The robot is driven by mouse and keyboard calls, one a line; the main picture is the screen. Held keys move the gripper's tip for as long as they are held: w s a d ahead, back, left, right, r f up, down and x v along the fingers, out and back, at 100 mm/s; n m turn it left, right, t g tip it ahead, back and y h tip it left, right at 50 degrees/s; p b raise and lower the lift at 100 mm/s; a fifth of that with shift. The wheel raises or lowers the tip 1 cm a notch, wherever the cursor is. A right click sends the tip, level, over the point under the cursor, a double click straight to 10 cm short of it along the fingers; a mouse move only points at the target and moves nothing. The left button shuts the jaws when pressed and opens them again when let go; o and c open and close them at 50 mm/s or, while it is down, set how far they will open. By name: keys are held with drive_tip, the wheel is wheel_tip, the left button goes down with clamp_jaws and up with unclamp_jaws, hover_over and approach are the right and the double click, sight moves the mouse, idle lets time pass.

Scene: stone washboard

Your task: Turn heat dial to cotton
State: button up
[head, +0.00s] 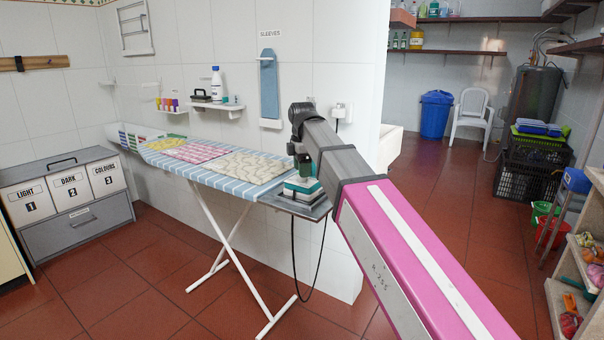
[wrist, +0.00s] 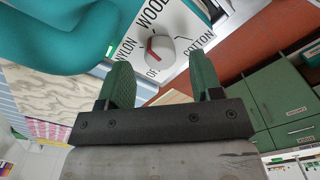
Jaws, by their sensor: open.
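A teal iron (head: 301,188) rests on the metal plate at the right end of the ironing board in the head view. In the wrist view, its teal body (wrist: 60,35) fills the upper left. A pale round heat dial (wrist: 160,51) with a red mark sits on a white panel labelled NYLON, WOOL, COTTON and OFF. The red mark is on the dial's left side, nearest NYLON; its exact setting is hard to tell. My gripper (wrist: 161,66) is open, its green fingers apart, with the dial showing between and beyond the fingertips. In the head view, my arm hides much of the gripper.
The striped ironing board (head: 225,172) holds folded cloths left of the iron. A black cord (head: 295,262) hangs below the plate. A wall shelf (head: 216,105) with a bottle is behind the board. The tiled floor at right is largely clear.

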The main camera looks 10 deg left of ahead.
wheel_tip(320, 180, up, 9)
idle(0.3)
idle(0.4)
